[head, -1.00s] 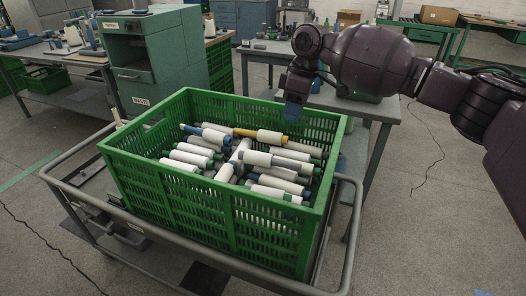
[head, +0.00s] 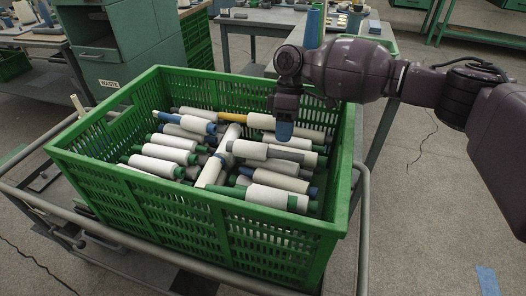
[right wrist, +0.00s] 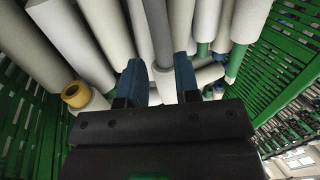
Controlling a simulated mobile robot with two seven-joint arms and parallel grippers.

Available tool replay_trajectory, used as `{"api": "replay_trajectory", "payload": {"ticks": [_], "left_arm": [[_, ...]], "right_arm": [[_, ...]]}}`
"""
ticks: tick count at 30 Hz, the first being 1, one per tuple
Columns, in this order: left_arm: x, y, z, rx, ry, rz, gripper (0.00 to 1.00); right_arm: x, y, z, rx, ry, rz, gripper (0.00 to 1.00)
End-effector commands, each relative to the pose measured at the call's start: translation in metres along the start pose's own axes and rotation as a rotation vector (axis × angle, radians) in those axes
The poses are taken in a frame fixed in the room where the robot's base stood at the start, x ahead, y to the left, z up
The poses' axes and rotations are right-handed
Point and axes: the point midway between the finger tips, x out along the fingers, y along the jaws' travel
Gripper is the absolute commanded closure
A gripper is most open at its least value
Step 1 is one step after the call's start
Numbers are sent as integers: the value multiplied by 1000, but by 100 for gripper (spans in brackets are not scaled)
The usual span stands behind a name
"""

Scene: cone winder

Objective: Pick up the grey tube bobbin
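My right gripper (head: 284,131) hangs over the green crate with its blue fingertips pointing down at the bobbins. In the right wrist view the right gripper (right wrist: 159,66) is open, its two blue fingers apart. A grey tube (right wrist: 160,30) runs lengthwise in line with the gap between them, among white bobbins. In the head view a grey tube (head: 287,155) lies beside white yarn just under the fingertips, partly covered by neighbours. I cannot tell whether the fingers reach down around it; nothing is gripped. My left gripper is not in view.
The green crate (head: 140,206) has high slatted walls around the pile and sits on a grey cart with a tubular rail (head: 362,230). Several white bobbins with green, blue and yellow tubes lie crossed inside. A green cabinet (head: 105,55) and a table stand behind.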

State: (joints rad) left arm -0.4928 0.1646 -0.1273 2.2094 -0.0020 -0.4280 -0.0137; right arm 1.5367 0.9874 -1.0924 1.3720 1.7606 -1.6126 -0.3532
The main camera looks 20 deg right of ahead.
Motion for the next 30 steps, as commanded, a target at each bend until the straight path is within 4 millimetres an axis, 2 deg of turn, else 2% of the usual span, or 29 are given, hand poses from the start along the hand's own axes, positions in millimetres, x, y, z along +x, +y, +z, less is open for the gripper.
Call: {"api": "replay_trajectory", "payload": {"ticks": [5, 13, 23, 24, 30], "left_arm": [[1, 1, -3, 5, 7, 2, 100], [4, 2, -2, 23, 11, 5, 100], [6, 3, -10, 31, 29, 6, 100], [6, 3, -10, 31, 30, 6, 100], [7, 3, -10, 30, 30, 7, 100]], "right_arm": [[12, 0, 2, 2, 0, 0, 70], [48, 0, 6, 2, -1, -3, 70], [53, -2, 6, 3, 3, 1, 70], [53, -2, 6, 3, 3, 1, 72], [53, -2, 6, 2, 2, 1, 100]]}}
